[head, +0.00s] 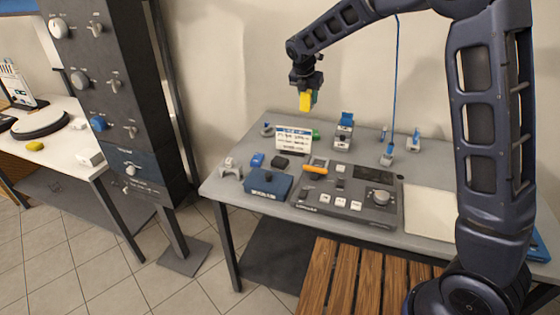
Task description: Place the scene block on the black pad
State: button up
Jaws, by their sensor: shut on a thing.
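My gripper (307,87) is at the end of the arm, raised above the back of the grey table (222,183). The block is well clear of the table. A small black item (280,162) lies on the table at the left, between a blue block and the control panel; it may be the black pad, but it is too small to be sure.
A dark blue box (268,184) and a control panel (347,198) lie in front. A blue cable (396,90) hangs at the right. A pale flat panel (431,211) lies right of the control panel.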

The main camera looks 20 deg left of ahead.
jog(key=s+a+n, duration=0.2)
jog(key=s+a, duration=0.6)
send_over(281, 159)
jog(key=shift+y, duration=0.4)
notch_tip(281, 159, down, 20)
jog(key=shift+w+a+r, duration=0.1)
jog(key=shift+a+r, duration=0.05)
jog(key=shift+r, duration=0.1)
jog(key=shift+f, duration=0.15)
jog(key=o, duration=1)
